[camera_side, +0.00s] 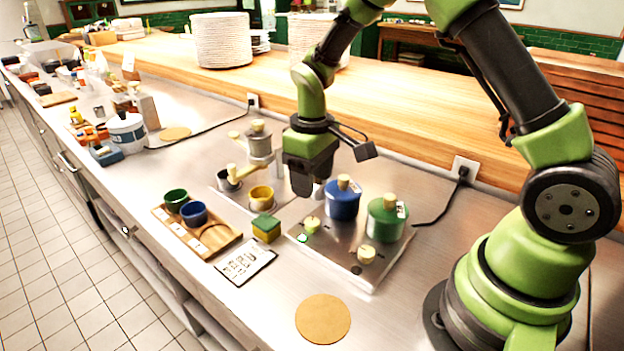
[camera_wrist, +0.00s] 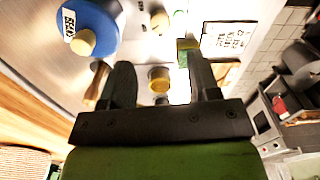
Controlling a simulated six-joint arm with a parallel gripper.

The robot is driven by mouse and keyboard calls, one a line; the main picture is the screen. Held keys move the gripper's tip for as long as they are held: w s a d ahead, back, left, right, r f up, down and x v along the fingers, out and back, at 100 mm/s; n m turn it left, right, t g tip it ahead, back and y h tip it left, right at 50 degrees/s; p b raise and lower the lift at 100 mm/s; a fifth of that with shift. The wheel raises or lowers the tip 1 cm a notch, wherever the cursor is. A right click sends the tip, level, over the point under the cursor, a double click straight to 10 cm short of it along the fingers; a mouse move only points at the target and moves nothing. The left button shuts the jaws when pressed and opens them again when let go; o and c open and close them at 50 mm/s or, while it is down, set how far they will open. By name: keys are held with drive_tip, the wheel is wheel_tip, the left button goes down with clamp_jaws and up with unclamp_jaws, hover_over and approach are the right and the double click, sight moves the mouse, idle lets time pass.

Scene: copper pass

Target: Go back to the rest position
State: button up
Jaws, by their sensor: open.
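My gripper (camera_side: 301,186) hangs over the counter, pointing down, left of the blue pot and above the area near the yellow cup. In the wrist view my gripper (camera_wrist: 165,85) has its two dark fingers apart with nothing held between them. The blue pot (camera_side: 342,202) and the green pot (camera_side: 386,219) stand on a metal hot plate (camera_side: 337,257); the blue pot (camera_wrist: 88,22) also shows at the upper left of the wrist view. A yellow cup (camera_side: 261,198) stands on a tray to the left, and it appears beyond the fingers in the wrist view (camera_wrist: 159,78).
A wooden board (camera_side: 222,246) holds a green cup (camera_side: 176,200) and a blue cup (camera_side: 193,213). A green-and-yellow block (camera_side: 266,229) and a printed card (camera_side: 245,262) lie nearby. A round tan mat (camera_side: 323,319) lies at the front. Plates (camera_side: 222,42) are stacked on the wooden ledge.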

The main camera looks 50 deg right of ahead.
drive_tip(key=s+a+r+m+t+y, duration=0.1)
drive_tip(key=s+a+r+m+t, duration=0.1)
drive_tip(key=s+r, duration=0.5)
drive_tip(key=s+a+r+m+t, duration=0.1)
drive_tip(key=s+r+m+t, duration=0.2)
drive_tip(key=r, duration=0.7)
drive_tip(key=s+a+r+t+y, duration=0.1)
drive_tip(key=s+t, duration=0.1)
drive_tip(key=s, duration=0.6)
drive_tip(key=shift+a+r, duration=0.25)
drive_tip(key=shift+r, duration=0.1)
drive_tip(key=shift+s, duration=0.1)
